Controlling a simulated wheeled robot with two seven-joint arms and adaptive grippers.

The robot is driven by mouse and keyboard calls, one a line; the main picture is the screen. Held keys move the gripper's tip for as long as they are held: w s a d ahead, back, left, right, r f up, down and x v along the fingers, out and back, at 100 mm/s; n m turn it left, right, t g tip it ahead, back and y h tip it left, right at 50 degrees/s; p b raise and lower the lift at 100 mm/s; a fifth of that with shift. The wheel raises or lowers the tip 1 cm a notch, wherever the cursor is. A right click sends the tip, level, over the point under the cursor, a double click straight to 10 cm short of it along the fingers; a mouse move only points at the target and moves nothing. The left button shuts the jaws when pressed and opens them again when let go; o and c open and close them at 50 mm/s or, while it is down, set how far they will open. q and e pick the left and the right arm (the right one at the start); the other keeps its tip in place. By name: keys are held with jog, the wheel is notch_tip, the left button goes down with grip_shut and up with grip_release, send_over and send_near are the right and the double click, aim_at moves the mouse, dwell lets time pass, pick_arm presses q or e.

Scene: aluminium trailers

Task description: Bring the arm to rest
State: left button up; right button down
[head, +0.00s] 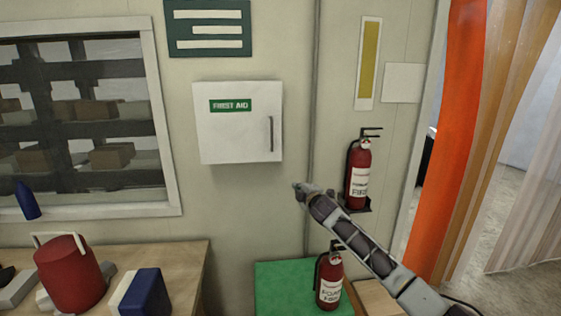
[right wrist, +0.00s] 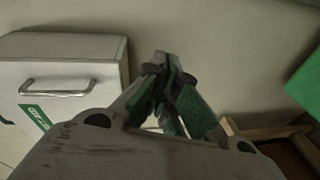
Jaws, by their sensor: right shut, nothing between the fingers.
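My right arm comes in from the lower right of the head view. Its gripper (head: 299,189) is shut and empty in front of the wall, below and right of the white first aid cabinet (head: 240,140). The cabinet door looks closed. In the right wrist view the gripper's green-padded fingers (right wrist: 162,62) are together with nothing between them. The cabinet (right wrist: 70,58) shows there at the left, apart from the fingers. My left gripper is not in view.
A fire extinguisher (head: 359,172) hangs on the wall just right of my gripper. Another extinguisher (head: 330,277) stands on a green surface (head: 283,285) below. A wooden bench (head: 178,260) at lower left holds a red container (head: 70,275) and a blue-and-white box (head: 142,293). Strip curtains (head: 470,130) hang at right.

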jog(key=s+f+m+g+h, duration=0.2)
jog(key=s+f+m+g, duration=0.5)
jog(key=s+f, duration=1.5)
jog(key=s+d+f+m+g+h, duration=0.1)
jog(key=s+d+f+m+g, duration=0.3)
jog(key=s, duration=0.7)
jog(key=s+d+m, duration=0.3)
jog(key=s+d, duration=0.3)
jog(key=s, duration=0.6)
jog(key=s+d+f+m+g+h, duration=0.1)
jog(key=s+d+f+m, duration=0.2)
jog(key=s, duration=0.8)
notch_tip(320, 180, down, 32)
jog(key=s+d+r+g, duration=0.1)
jog(key=s+g, duration=0.1)
jog(key=s+d+f, duration=0.2)
jog(key=s+f, duration=0.8)
jog(key=s, duration=0.1)
jog(key=s+d+f+g, duration=0.1)
jog(key=s+d+f, duration=0.1)
jog(key=s+f, duration=0.9)
jog(key=shift+s+d+f+n+b, duration=0.2)
jog(key=shift+s+n+b, duration=0.1)
jog(key=shift+s+b, duration=0.15)
